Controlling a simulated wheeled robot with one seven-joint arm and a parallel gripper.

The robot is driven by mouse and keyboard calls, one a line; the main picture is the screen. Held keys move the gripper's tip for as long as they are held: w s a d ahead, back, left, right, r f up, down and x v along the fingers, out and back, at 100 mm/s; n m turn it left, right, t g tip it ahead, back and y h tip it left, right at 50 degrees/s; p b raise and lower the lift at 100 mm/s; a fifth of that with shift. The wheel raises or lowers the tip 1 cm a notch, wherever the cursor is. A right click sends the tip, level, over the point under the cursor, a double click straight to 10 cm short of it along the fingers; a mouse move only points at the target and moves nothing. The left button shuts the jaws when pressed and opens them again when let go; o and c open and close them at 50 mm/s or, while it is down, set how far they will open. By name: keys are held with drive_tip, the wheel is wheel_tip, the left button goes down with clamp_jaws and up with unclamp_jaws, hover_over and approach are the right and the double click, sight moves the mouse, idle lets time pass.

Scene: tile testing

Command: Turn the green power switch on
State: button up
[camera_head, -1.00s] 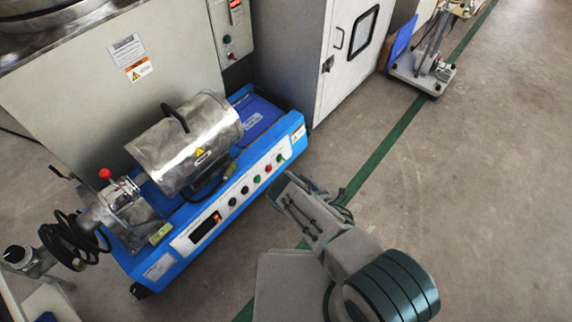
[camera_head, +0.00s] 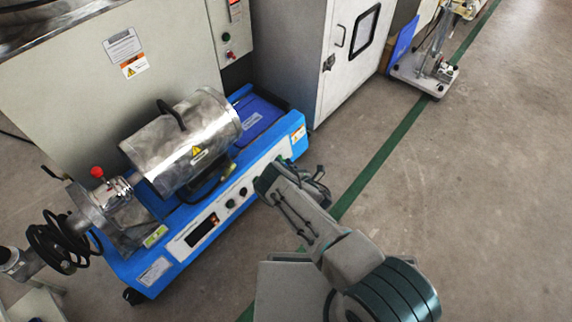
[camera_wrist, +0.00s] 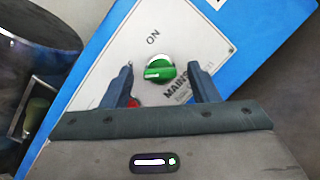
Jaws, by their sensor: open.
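The green power switch (camera_wrist: 159,69) is a round knob on a white panel (camera_wrist: 185,40) printed "ON" and "MAINS". In the wrist view its bar lies nearly level, and the "ON" print is above it, not in line with the bar. My gripper (camera_wrist: 160,82) is open, with one finger on each side of the knob in the picture; whether they touch it I cannot tell. In the head view my gripper (camera_head: 287,168) is at the right end of the blue machine's (camera_head: 160,262) front panel, and my arm hides most of the switch.
A red button (camera_wrist: 134,102) is partly hidden beside the left finger. Black knobs (camera_head: 243,191) and a display (camera_head: 201,229) sit further left on the panel. A metal cylinder (camera_head: 220,112) lies on the machine.

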drive_tip(key=c, duration=1)
drive_tip(key=shift+m+p, duration=0.3)
drive_tip(key=shift+m, duration=0.2)
drive_tip(key=m, duration=0.1)
drive_tip(key=m+h+p, duration=0.1)
drive_tip(key=m, duration=0.1)
drive_tip(key=shift+r+h+p, duration=0.2)
drive_tip(key=shift+h+p, duration=0.1)
drive_tip(key=m+h+p, duration=0.1)
drive_tip(key=m+p, duration=0.1)
drive_tip(key=m, duration=0.4)
drive_tip(key=shift+g, duration=0.4)
drive_tip(key=shift+r+m+g+h+p, duration=0.15)
drive_tip(key=shift+m+g+p, duration=0.4)
drive_tip(key=shift+m, duration=1.3)
drive_tip(key=shift+f+m+g+h+p, duration=0.1)
drive_tip(key=shift+m+g+h+p, duration=0.15)
drive_tip(key=shift+m+g, duration=1.05)
drive_tip(key=shift+m+t, duration=0.45)
drive_tip(key=shift+m, duration=0.3)
drive_tip(key=o, duration=1)
